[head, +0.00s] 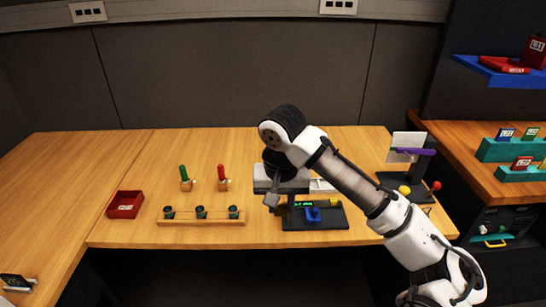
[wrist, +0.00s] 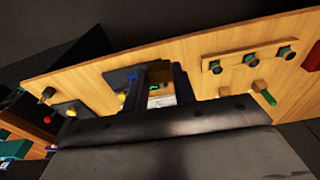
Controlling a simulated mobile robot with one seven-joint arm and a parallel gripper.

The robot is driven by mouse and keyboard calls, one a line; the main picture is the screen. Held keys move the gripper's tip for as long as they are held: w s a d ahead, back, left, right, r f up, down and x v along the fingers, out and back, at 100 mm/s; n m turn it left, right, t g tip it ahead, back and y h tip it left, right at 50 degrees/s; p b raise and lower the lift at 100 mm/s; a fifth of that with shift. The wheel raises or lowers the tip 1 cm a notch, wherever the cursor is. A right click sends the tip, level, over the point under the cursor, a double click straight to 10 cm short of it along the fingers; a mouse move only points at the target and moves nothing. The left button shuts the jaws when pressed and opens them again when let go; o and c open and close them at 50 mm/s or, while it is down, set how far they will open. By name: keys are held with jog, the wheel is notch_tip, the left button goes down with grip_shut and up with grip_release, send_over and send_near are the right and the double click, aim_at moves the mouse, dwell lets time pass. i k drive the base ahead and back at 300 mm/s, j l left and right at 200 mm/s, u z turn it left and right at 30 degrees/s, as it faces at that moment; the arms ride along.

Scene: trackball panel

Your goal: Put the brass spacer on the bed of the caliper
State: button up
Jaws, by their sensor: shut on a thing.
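The caliper (head: 332,222) stands near the table's front edge in the head view, with a dark base, a green display and a blue part. My gripper (head: 271,201) hangs above the table just left of it, apart from it. In the wrist view, the two dark fingers of my gripper (wrist: 157,76) stand apart, with the green display showing between them. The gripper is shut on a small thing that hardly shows. I take it to be the brass spacer, since no spacer shows elsewhere. My wrist hides part of the caliper's back.
A wooden rack (head: 201,219) with several dark round parts lies left of the caliper. Behind it stand green-handled (head: 185,178) and red-handled (head: 222,177) tools. A red tray (head: 125,204) is at the left. A stand with a yellow ball (head: 405,190) is at the right.

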aim_at(298, 218)
jog(key=i, duration=1.25)
